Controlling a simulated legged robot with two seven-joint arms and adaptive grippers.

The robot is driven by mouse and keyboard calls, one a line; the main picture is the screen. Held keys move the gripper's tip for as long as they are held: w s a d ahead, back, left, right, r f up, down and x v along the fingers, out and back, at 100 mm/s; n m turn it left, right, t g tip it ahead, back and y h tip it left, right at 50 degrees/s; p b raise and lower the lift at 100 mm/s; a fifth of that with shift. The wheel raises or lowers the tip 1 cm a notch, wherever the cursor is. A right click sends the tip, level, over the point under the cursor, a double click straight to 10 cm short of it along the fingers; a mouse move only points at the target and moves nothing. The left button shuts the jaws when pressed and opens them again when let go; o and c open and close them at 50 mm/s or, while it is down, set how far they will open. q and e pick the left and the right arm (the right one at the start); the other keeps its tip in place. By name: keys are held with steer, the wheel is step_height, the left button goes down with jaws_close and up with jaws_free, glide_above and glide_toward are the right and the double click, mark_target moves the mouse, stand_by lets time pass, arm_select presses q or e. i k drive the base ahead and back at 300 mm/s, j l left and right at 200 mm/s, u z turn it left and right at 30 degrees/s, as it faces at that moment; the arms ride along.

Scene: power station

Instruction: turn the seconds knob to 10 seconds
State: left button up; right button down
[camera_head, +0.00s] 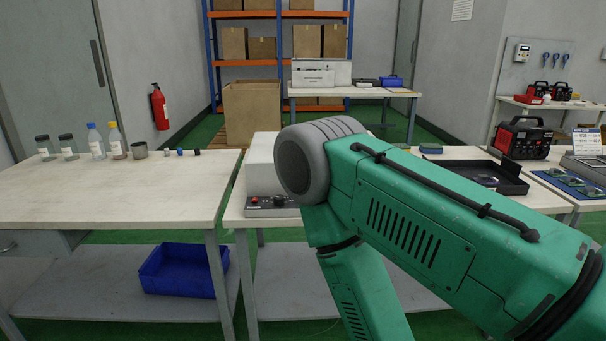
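A white box-shaped device (263,165) stands on the middle table, partly hidden behind my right arm. Its low front control panel (266,212) carries a small red control (254,200) and a dark knob (278,201). The markings are too small to read, so I cannot tell which control is the seconds knob or where it points. My green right arm comes in from the right, bends in front of the device and runs down out of the picture. My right gripper is out of view, and so is my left gripper.
On the left table (120,197) stand several bottles and jars, a metal cup (140,150) and small caps; its front is clear. A black tray (470,176) lies right of my arm. A blue bin (184,271) sits on the lower shelf. A narrow gap separates the tables.

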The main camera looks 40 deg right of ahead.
mark_target(278, 199)
steer(key=i+z, duration=0.4)
steer(key=i+j+z, duration=0.2)
steer(key=i+z, duration=0.2)
steer(key=i, duration=0.15)
